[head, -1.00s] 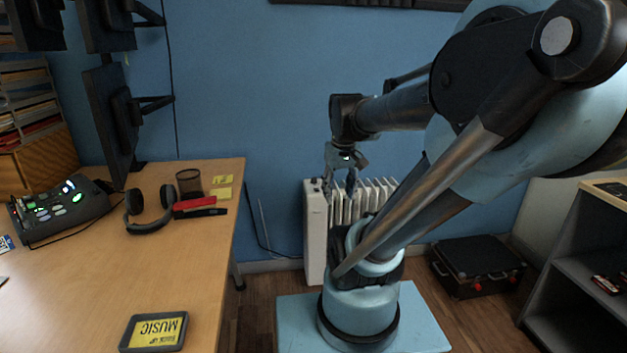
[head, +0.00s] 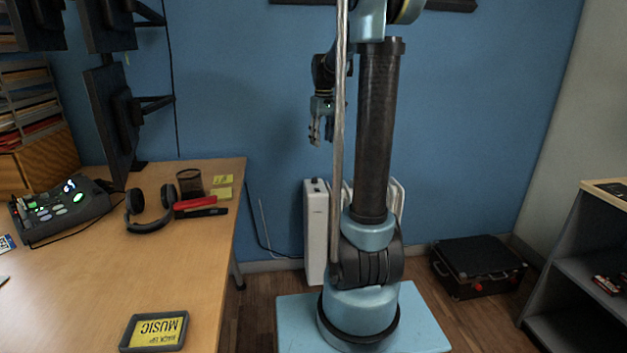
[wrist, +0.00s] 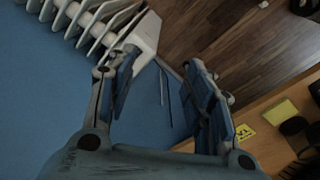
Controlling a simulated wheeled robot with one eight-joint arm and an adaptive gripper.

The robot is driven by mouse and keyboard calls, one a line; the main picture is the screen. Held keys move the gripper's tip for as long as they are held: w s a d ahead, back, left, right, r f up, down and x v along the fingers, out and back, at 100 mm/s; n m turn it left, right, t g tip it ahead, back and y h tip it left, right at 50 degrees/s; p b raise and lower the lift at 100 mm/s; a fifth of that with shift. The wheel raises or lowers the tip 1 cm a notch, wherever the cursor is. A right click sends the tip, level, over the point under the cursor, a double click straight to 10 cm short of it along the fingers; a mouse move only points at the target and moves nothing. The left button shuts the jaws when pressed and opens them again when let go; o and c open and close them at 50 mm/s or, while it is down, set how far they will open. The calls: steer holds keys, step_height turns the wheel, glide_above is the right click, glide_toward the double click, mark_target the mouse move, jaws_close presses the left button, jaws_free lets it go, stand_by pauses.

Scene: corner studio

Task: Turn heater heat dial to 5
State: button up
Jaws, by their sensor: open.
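The white heater (head: 315,232) stands on the floor against the blue wall, right of the desk. Its small dark controls (head: 316,183) are on top of its front end; the dial's setting is too small to read. My arm's column hides most of its fins. My gripper (head: 321,142) hangs above the heater's front end, apart from it, pointing down. In the wrist view my gripper (wrist: 160,90) is open and empty, and the heater (wrist: 110,22) shows at the top left, beyond the fingers.
The wooden desk (head: 90,270) at left holds headphones (head: 150,215), a mesh cup (head: 189,183) and a sign tray (head: 154,331). A black case (head: 478,268) lies on the floor at right, near a grey shelf (head: 575,275). The wall above the heater is clear.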

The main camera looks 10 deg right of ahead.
steer(key=w+f+n, duration=0.2)
steer(key=w+f, duration=0.1)
steer(key=w, duration=0.8)
steer(key=n, duration=0.1)
glide_above(314, 180)
steer(key=w, duration=0.1)
step_height(314, 180, down, 6)
steer(key=shift+g, duration=0.4)
step_height(314, 180, down, 17)
steer(key=shift+d+r, duration=0.15)
steer(key=shift+r, duration=0.05)
